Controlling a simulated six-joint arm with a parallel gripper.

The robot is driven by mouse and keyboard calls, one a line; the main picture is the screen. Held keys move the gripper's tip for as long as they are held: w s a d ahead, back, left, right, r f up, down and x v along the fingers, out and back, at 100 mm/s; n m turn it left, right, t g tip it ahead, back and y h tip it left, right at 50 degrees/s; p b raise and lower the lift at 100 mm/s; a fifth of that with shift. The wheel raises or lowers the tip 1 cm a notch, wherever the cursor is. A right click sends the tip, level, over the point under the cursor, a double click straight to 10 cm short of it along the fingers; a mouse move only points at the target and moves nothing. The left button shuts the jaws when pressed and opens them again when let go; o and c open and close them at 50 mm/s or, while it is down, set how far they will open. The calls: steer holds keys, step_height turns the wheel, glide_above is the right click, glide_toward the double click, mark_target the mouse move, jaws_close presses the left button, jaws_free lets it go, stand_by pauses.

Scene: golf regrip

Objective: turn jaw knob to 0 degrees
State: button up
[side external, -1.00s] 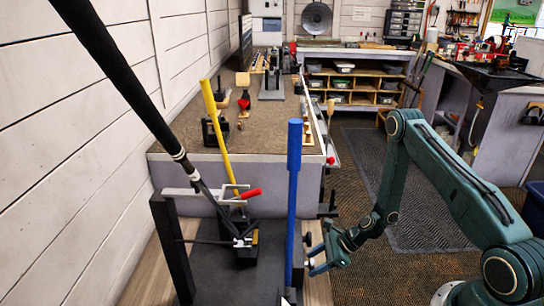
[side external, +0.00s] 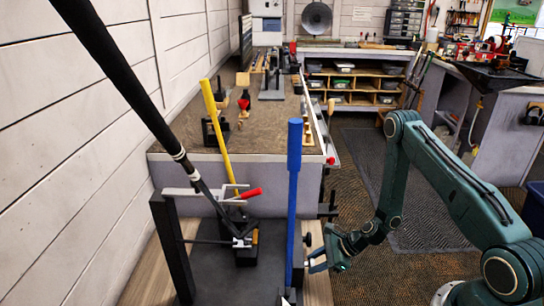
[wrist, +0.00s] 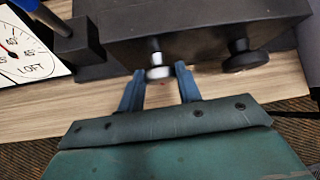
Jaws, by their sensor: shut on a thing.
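In the wrist view a silver knob (wrist: 157,58) sticks out of the side of the black fixture (wrist: 200,22). My gripper (wrist: 159,72) has its two blue fingers around this knob, one on each side, and is shut on it. In the side view my gripper (side external: 313,259) is at the right side of the fixture, low, beside the blue upright bar (side external: 294,165); the knob it holds is mostly hidden there. A second, black knob (wrist: 243,57) sits to the right in the wrist view, apart from my fingers. The knob's angle cannot be read.
A golf club (side external: 130,90) leans through the clamp with the red handle (side external: 250,193). A yellow bar (side external: 216,120) stands behind. A loft dial (wrist: 25,50) lies at left in the wrist view. The workbench (side external: 260,140) is behind; floor at right is open.

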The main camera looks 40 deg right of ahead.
steer(key=shift+s+a+f+n+t+h, duration=0.1)
steer(key=shift+s+n+t+h, duration=0.05)
steer(key=shift+n+t+h, duration=0.45)
steer(key=shift+s+a+f+n+t+h, duration=0.1)
steer(key=shift+n+t+h, duration=0.3)
steer(key=shift+t+h, duration=0.4)
steer(key=shift+n+t, duration=0.4)
steer(key=shift+t, duration=0.2)
steer(key=o, duration=1)
steer(key=shift+c, duration=0.2)
steer(key=shift+w+d+r+m+g+y, duration=0.1)
steer(key=shift+m+g+y, duration=0.2)
steer(key=shift+g, duration=0.25)
steer(key=shift+w+r+m+g+y, duration=0.1)
steer(key=shift+m+g+y, duration=0.1)
steer(key=shift+m+g, duration=0.3)
